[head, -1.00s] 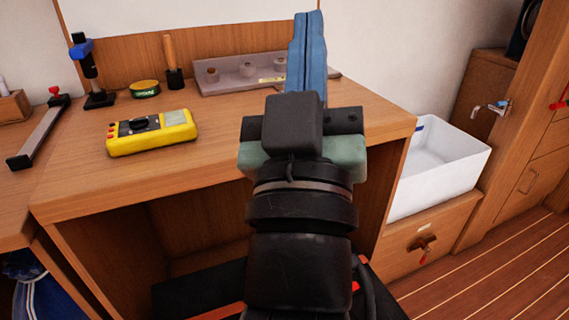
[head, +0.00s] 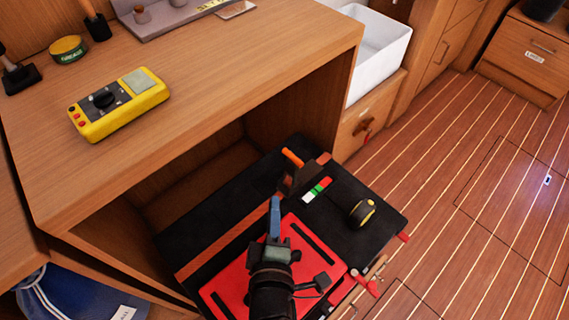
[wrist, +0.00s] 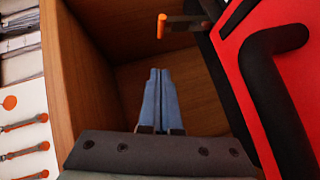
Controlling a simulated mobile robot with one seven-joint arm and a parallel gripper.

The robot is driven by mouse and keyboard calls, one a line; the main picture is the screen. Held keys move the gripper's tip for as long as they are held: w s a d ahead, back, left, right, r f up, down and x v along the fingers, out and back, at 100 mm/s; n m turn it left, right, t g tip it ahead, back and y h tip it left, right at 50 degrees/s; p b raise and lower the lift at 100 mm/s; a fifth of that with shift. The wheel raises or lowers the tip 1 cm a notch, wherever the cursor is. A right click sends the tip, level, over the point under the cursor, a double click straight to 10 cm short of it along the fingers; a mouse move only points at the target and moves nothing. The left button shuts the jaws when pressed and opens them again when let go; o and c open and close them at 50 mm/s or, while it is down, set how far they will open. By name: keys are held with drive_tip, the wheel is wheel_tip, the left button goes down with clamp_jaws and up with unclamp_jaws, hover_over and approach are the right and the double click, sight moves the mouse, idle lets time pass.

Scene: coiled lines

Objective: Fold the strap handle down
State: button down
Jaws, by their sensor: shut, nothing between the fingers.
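A black bent handle (wrist: 275,85) shows at the right of the wrist view, against a red panel (wrist: 300,85). It looks like the strap handle, and part of it is cut off by the frame. In the head view the red panel (head: 222,294) lies on a black case, and my arm hides part of it. My gripper (head: 275,203) has its blue fingers pressed together with nothing between them, above the case. In the wrist view the fingertips (wrist: 161,75) are left of the handle, apart from it in the picture.
On the black case top (head: 340,245) lie a yellow-black roll (head: 362,213), an orange-handled tool (head: 294,160) and a coloured strip (head: 317,190). The desk (head: 215,100) overhangs behind, with a yellow multimeter (head: 118,103) on it. A blue bag (head: 70,295) is lower left. Open floor lies right.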

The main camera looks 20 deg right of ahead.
drive_tip(key=b, duration=0.2)
approach(287, 155)
drive_tip(key=w+a, duration=0.1)
drive_tip(key=w, duration=0.3)
drive_tip(key=d, duration=0.1)
drive_tip(key=d+f, duration=0.1)
drive_tip(key=w+d, duration=0.1)
drive_tip(key=shift+d+f+b, duration=0.1)
drive_tip(key=shift+f+b, duration=0.2)
drive_tip(key=shift+r, duration=0.15)
